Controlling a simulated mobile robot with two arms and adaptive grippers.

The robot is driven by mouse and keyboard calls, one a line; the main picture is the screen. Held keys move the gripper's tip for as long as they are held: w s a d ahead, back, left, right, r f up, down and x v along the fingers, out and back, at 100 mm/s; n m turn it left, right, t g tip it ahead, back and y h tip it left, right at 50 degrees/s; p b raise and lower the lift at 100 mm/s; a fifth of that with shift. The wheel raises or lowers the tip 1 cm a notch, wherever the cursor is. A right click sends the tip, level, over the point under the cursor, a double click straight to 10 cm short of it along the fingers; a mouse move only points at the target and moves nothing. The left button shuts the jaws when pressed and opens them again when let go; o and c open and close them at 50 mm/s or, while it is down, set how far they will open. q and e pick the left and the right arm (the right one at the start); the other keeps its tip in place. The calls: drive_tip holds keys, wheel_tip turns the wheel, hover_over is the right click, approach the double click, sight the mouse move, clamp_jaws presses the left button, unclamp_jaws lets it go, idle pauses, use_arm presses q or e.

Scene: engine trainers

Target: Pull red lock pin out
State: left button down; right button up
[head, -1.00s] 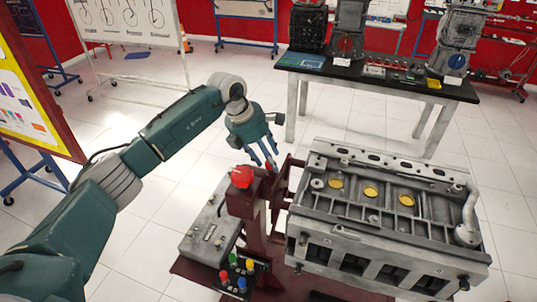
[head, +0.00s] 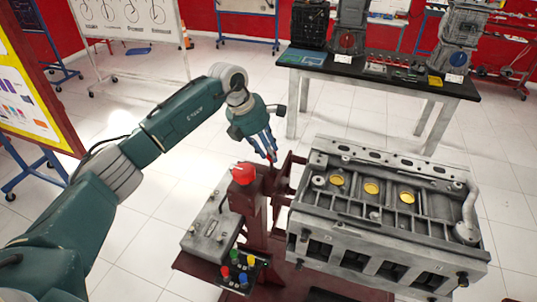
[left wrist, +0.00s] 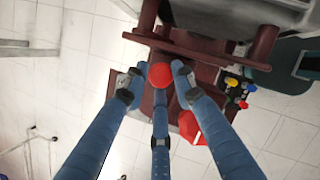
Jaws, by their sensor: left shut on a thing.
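The red lock pin shows as a round red head (left wrist: 160,75) between the fingertips of my left gripper (left wrist: 158,82) in the left wrist view. The gripper is shut on it, with fingers on either side and one below in the picture. In the head view my left gripper (head: 271,157) points down at the top of the dark red stand (head: 255,212), just behind the red knob. The fingers mostly hide the pin there. I cannot tell how deep the pin sits. My right gripper is not in view.
A red knob (head: 243,173) stands close in front of the gripper. The grey engine block (head: 385,225) is right of the stand. A control box with coloured buttons (head: 239,268) sits at the front. A black-topped table (head: 400,83) stands behind, with clear floor between.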

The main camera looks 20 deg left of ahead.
use_arm(q)
drive_tip(key=r, duration=0.2)
drive_tip(key=shift+w+d+r, duration=0.15)
drive_tip(key=shift+d+r, duration=0.1)
drive_tip(key=shift+r, duration=0.05)
drive_tip(key=shift+w, duration=0.1)
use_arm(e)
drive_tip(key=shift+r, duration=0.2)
use_arm(q)
drive_tip(key=c, duration=1.5)
unclamp_jaws()
drive_tip(key=shift+r, duration=0.15)
drive_tip(key=shift+o, duration=0.2)
drive_tip(key=shift+d, duration=0.15)
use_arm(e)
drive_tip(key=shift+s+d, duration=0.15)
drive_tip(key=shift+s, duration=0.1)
use_arm(q)
drive_tip(key=v, duration=1.2)
drive_tip(key=shift+s, duration=0.2)
